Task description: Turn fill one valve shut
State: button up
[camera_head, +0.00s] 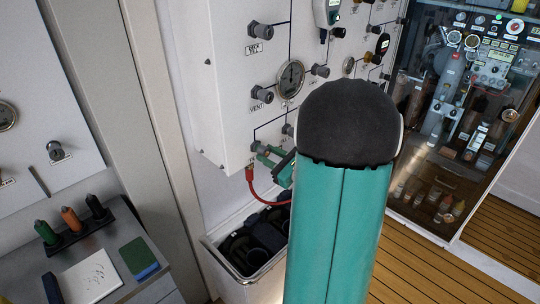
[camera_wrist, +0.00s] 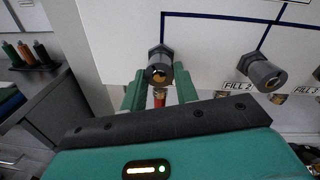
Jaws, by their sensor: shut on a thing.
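The fill one valve (camera_wrist: 157,66) is a dark grey knob with a brass centre on the white panel. Its own label is hidden, but it sits left of the knob labelled FILL 2. My gripper (camera_wrist: 160,84) has its two green fingers closed on either side of this knob. In the head view my gripper (camera_head: 270,158) is at the panel's lower edge, partly hidden by my arm. The knob's turn position cannot be told.
The FILL 2 knob (camera_wrist: 265,74) is close on the right. A red hose (camera_head: 262,192) hangs below the panel (camera_head: 226,100) towards an open bin (camera_head: 215,255) with dark items. A glass-fronted cabinet (camera_head: 410,195) stands right.

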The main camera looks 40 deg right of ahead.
jog(key=m, duration=0.5)
jog(key=shift+m, duration=0.4)
dwell(0.3)
jog(key=o, duration=1)
jog(key=shift+c, duration=0.2)
jog(key=s+d, duration=0.1)
jog(key=s, duration=1.2)
jog(key=shift+s, duration=0.4)
